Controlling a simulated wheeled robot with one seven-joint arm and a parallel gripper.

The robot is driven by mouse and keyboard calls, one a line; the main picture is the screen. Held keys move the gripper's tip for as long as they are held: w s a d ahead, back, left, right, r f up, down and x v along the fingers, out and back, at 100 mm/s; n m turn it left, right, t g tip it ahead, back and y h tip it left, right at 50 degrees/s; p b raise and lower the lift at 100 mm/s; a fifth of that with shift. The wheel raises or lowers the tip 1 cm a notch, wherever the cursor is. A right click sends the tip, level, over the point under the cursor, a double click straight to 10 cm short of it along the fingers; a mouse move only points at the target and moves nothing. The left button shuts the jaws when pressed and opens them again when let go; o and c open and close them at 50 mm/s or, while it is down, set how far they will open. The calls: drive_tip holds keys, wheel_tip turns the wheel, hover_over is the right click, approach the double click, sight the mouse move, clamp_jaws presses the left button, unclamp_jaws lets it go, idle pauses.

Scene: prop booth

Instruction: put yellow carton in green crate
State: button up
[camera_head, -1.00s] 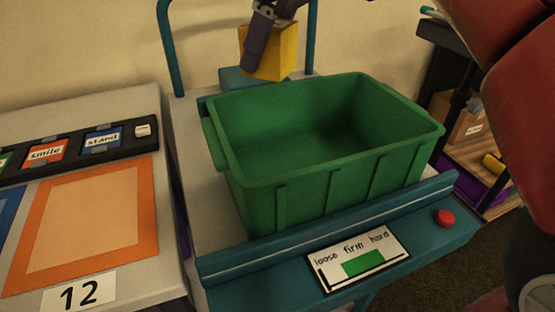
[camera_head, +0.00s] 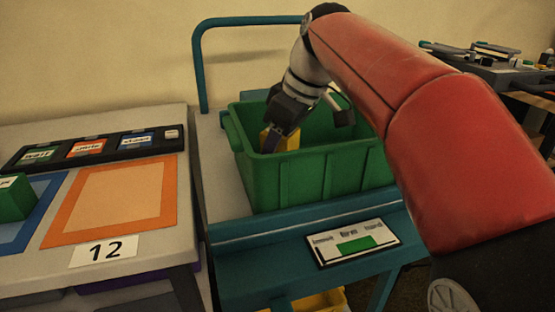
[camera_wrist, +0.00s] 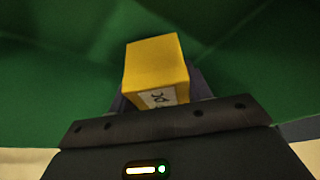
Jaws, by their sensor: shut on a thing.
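The yellow carton (camera_head: 283,138) is inside the green crate (camera_head: 308,180), low between its walls. My gripper (camera_head: 274,140) reaches down into the crate from above and is shut on the carton. In the wrist view the carton (camera_wrist: 157,68) sits between the fingers, with a white label partly showing, and green crate walls (camera_wrist: 60,70) surround it. I cannot tell whether the carton touches the crate floor. The crate stands on a teal-framed cart, and my arm hides its right part.
A teal rail (camera_head: 203,70) rises behind the crate. A sign (camera_head: 353,243) with a green bar is on the cart's front. To the left, a table holds an orange-bordered mat (camera_head: 118,200), a "12" label (camera_head: 104,250) and a green block (camera_head: 14,198).

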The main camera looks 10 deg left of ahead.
drive_tip(key=shift+f+b, duration=0.4)
drive_tip(key=shift+f, duration=0.6)
drive_tip(key=o, duration=1)
drive_tip(key=shift+o, duration=0.2)
drive_tip(key=p+v, duration=0.3)
drive_tip(key=v, duration=0.9)
drive_tip(key=shift+r, duration=0.2)
